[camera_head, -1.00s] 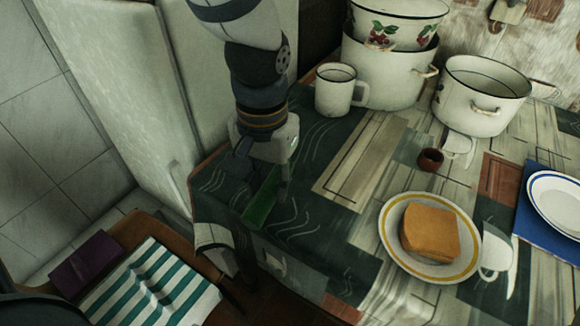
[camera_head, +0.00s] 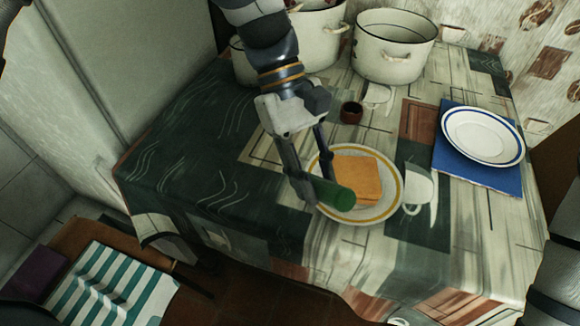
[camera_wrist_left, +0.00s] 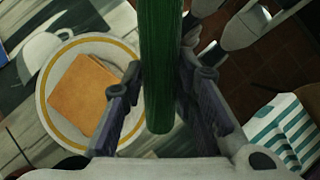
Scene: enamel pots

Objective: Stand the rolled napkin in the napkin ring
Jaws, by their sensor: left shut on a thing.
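The green rolled napkin (camera_head: 333,193) is between the fingers of my left gripper (camera_head: 316,188), which is shut on it. It is held over the left edge of the plate with the bread and looks tilted, nearly lying, in the head view. In the left wrist view the napkin (camera_wrist_left: 160,70) runs lengthwise between the two fingers (camera_wrist_left: 160,85). The napkin ring (camera_head: 351,112), small, round and dark red-brown, stands on the table behind the plate, apart from the gripper. My right gripper is not in view.
A yellow-rimmed plate (camera_head: 392,205) holds bread slices (camera_head: 362,178). It also shows in the left wrist view (camera_wrist_left: 47,103). A blue mat (camera_head: 455,168) bears a white plate (camera_head: 483,136). White pots (camera_head: 393,55) stand at the back. The table's dark left part (camera_head: 190,150) is clear.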

